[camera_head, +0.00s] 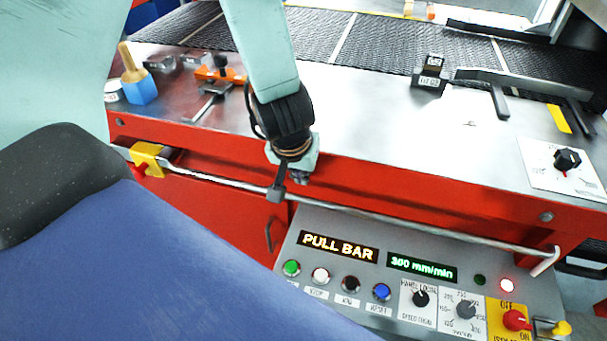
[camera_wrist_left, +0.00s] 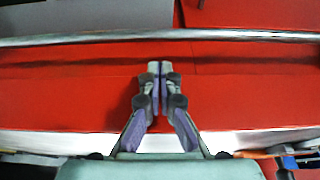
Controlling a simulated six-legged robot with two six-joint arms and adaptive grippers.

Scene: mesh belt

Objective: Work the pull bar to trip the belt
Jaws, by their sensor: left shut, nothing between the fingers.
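The pull bar (camera_head: 400,222) is a long thin silver rod along the red front of the machine. It runs from a yellow block (camera_head: 148,158) with a red knob at the left to a bent end at the right. My left gripper (camera_head: 300,179) points down just by the bar, shut and empty. In the left wrist view the shut fingertips (camera_wrist_left: 159,66) lie over the red front, and the bar (camera_wrist_left: 90,39) crosses beyond them, apart in the picture. Contact cannot be told from the head view. My right gripper is not in view.
The steel top holds a blue block brush (camera_head: 140,88) and an orange tool (camera_head: 222,74). The dark mesh belt (camera_head: 380,42) lies behind.

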